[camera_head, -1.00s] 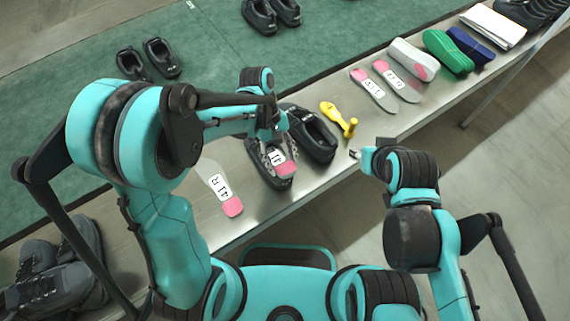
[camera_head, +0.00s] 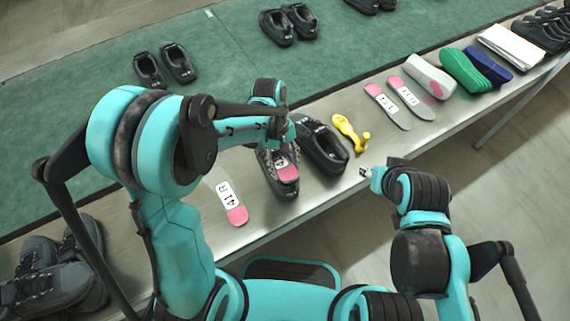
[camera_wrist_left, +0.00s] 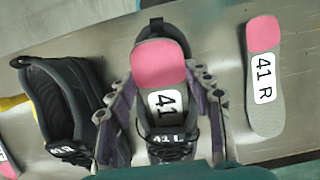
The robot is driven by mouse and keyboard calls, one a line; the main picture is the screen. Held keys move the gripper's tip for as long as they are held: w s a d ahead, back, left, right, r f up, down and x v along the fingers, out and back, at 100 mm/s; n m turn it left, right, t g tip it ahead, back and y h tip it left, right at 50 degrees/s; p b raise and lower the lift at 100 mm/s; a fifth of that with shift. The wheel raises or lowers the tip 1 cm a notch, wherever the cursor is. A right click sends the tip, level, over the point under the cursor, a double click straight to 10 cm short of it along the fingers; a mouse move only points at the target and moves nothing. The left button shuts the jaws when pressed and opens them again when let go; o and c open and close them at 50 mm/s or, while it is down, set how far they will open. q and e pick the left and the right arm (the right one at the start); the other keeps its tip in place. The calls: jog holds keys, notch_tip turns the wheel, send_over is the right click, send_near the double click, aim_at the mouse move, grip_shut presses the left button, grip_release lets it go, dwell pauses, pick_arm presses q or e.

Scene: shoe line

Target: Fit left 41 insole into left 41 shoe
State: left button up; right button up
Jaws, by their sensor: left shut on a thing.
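The left 41 insole, grey with a pink heel (camera_head: 287,173) and a white 41 label, lies lengthwise over the opening of the black left 41 shoe (camera_head: 283,191). My left gripper (camera_head: 276,146) is shut on this insole; in the left wrist view its fingers flank the insole (camera_wrist_left: 160,63) near the label. There the shoe's tongue reads 41 L (camera_wrist_left: 166,138), and the shoe's heel (camera_wrist_left: 150,28) shows beyond the pink end. The insole's front end is hidden toward the shoe's toe. I cannot tell how deep it sits. My right gripper (camera_head: 367,172) is off the bench's front edge; its jaws are unclear.
The 41 R shoe (camera_head: 325,150) stands right beside the left shoe. The 41 R insole (camera_head: 231,205) lies on the metal bench to the left. A yellow tool (camera_head: 348,130), two more insoles, shoe forms and a white cloth (camera_head: 511,45) lie to the right.

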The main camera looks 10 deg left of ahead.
pick_arm(q)
jog(key=o, duration=1.1)
jog(key=shift+r, duration=0.1)
jog(key=shift+r+p, duration=1.05)
jog(key=shift+r, duration=0.4)
notch_tip(320, 180, up, 7)
jog(key=p, duration=0.5)
dwell(0.4)
